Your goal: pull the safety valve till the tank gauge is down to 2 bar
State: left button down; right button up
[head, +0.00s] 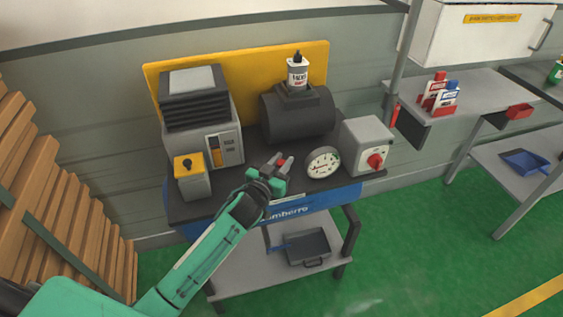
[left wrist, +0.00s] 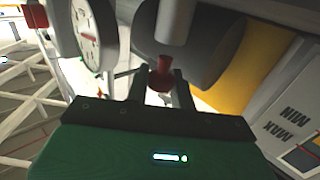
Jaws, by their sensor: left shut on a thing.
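The safety valve shows a small red knob (left wrist: 161,76) in the left wrist view, below a pale cylindrical stem. My left gripper (head: 281,165) is shut on this red knob, which sits between its two fingers; in the left wrist view the fingers (left wrist: 158,90) flank it. The tank (head: 297,122) is a dark grey cylinder just behind the gripper. The round white tank gauge (head: 323,162) stands to the right of the gripper. It also shows in the left wrist view (left wrist: 97,35), with a red needle; I cannot read its value. My right gripper is not in view.
A grey box with a red knob (head: 367,146) stands right of the gauge. A finned machine (head: 203,120) and a yellow-topped box (head: 192,178) stand on the left. A bottle (head: 297,73) sits above the tank. A dark tray (head: 307,247) lies on the lower shelf.

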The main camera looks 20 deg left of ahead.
pick_arm(q)
jog(key=c, duration=1.2)
grip_release()
